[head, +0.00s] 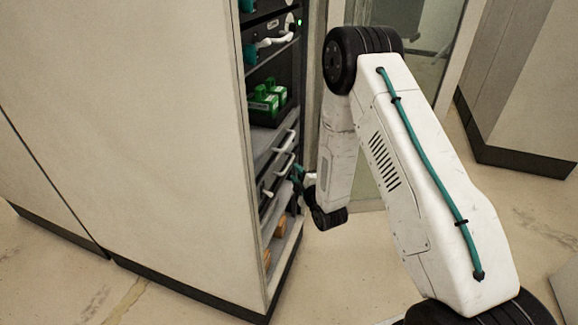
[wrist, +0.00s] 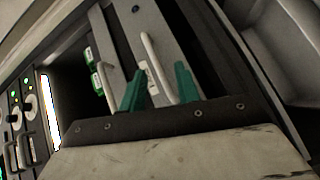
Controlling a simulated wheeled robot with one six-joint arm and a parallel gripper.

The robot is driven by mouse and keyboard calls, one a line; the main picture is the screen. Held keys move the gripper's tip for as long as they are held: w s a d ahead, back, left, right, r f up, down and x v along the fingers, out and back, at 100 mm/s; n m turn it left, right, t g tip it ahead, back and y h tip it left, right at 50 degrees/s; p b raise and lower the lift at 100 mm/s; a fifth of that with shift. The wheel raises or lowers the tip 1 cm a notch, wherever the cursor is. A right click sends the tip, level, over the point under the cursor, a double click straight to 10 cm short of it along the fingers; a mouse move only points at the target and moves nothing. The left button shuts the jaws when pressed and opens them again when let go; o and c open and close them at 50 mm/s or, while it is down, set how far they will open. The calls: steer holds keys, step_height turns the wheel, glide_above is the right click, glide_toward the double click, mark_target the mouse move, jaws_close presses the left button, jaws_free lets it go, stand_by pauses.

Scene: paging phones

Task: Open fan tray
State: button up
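The open-fronted rack cabinet holds grey panels with white bar handles, stacked low in the head view. The upper handle (head: 285,141) and the one below it (head: 284,165) show there. I cannot tell which panel is the fan tray. My gripper (wrist: 157,88) is open, its two teal fingers apart. In the wrist view a white bar handle (wrist: 154,62) on a grey panel runs between the fingers, its lower end near the right finger. Another white handle (wrist: 107,80) lies beside the left finger. Both panels look shut.
A black box with green blocks (head: 265,101) sits on a shelf above the panels. Orange-brown items (head: 280,227) lie at the bottom of the cabinet. The tall side wall (head: 160,140) stands left. Another cabinet (head: 525,85) is at right; bare floor lies between.

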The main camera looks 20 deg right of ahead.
mark_target(289, 164)
steer(key=w+n+t, duration=0.1)
steer(key=w, duration=0.1)
steer(key=w+a+n+t, duration=0.1)
steer(key=w, duration=0.2)
steer(key=shift+w+a+r, duration=0.1)
steer(key=shift+w+a, duration=0.05)
steer(key=shift+w, duration=0.2)
stand_by(0.3)
jaws_close()
